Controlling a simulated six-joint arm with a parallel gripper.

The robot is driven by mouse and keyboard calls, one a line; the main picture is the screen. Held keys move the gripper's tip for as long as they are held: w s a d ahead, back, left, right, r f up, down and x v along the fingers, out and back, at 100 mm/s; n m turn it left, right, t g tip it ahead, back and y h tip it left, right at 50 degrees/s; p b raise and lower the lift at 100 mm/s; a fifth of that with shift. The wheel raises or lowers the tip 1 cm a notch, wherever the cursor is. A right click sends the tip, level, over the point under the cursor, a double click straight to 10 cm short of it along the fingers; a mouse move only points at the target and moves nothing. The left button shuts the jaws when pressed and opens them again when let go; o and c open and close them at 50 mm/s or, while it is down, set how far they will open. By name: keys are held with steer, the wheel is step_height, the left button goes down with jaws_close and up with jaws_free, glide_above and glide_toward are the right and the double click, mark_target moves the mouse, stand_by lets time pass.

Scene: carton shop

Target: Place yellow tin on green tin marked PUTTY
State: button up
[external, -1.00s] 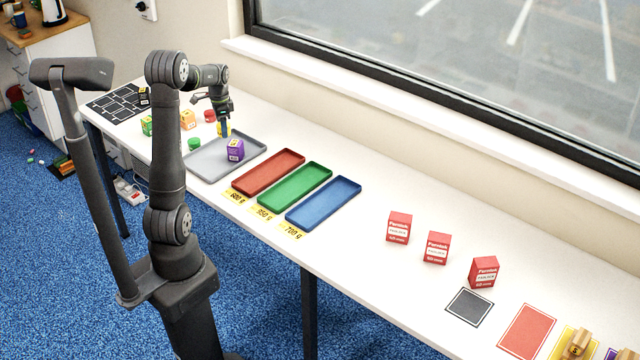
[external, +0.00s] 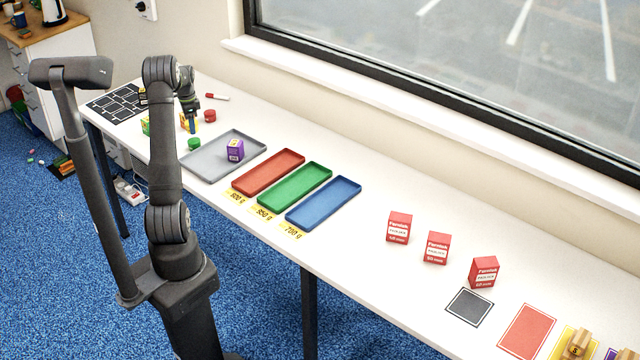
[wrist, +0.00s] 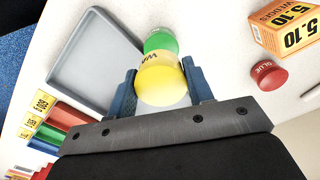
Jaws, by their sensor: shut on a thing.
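My gripper (external: 190,128) is over the table to the left of the grey tray in the external view. In the wrist view my gripper (wrist: 163,87) is shut on a round yellow tin (wrist: 163,82), held between the two blue fingers. The yellow tin's side shows lettering that looks like WAX. A green tin (wrist: 160,41) shows just beyond the yellow tin, partly covered by it; I cannot tell whether they touch. The green tin also stands on the table in the external view (external: 194,144). I cannot read its label.
A grey tray (wrist: 68,81) lies close by and holds a purple box (external: 235,149). A red tin marked GLUE (wrist: 268,75) and an orange carton (wrist: 286,27) stand nearby. Red, green and blue trays (external: 268,172) lie farther right.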

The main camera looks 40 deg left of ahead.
steer(key=shift+f, duration=2)
steer(key=o, duration=1)
steer(key=shift+f, duration=0.15)
step_height(320, 180, up, 12)
steer(key=shift+a+r, duration=0.1)
steer(key=shift+r, duration=0.05)
steer(key=shift+f, duration=4.15)
